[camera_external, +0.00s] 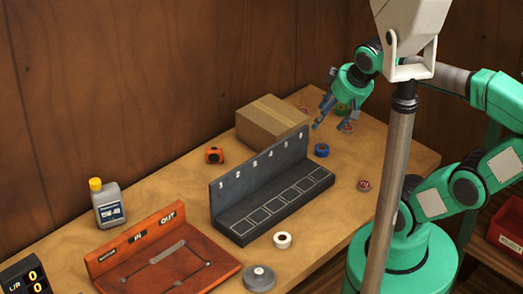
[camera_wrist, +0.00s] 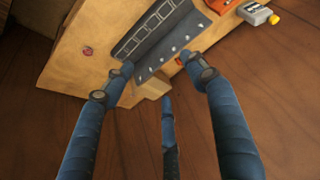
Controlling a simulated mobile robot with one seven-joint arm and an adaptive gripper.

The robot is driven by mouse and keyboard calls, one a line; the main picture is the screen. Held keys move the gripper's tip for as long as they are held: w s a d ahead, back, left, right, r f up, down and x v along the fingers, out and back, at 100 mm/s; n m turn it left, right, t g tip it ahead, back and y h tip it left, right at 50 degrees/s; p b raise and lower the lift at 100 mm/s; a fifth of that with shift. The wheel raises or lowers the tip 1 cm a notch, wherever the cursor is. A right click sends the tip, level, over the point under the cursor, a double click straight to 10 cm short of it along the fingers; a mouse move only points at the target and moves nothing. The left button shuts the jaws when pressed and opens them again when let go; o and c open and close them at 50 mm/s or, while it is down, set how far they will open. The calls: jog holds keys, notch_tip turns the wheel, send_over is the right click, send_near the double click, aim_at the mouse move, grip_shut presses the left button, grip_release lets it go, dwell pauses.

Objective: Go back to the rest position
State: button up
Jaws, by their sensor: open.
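My gripper (camera_external: 334,120) is at the far right part of the workbench, above its back edge, beside the cardboard box. The arm is bent and the gripper points downward. In the wrist view the blue fingers of my gripper (camera_wrist: 155,80) are spread apart with nothing between them. The workbench (camera_wrist: 65,65) appears tilted in the wrist view, beyond the fingertips.
A grey numbered rack (camera_external: 262,180) stands mid-bench. The cardboard box (camera_external: 268,118) is behind it. An orange IN/OUT board (camera_external: 205,262) and an oil bottle (camera_external: 109,208) are left.

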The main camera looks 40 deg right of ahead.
jog(key=shift+f, duration=0.15)
notch_tip(320, 180, down, 6)
jog(key=b, duration=0.6)
jog(key=shift+r, duration=0.2)
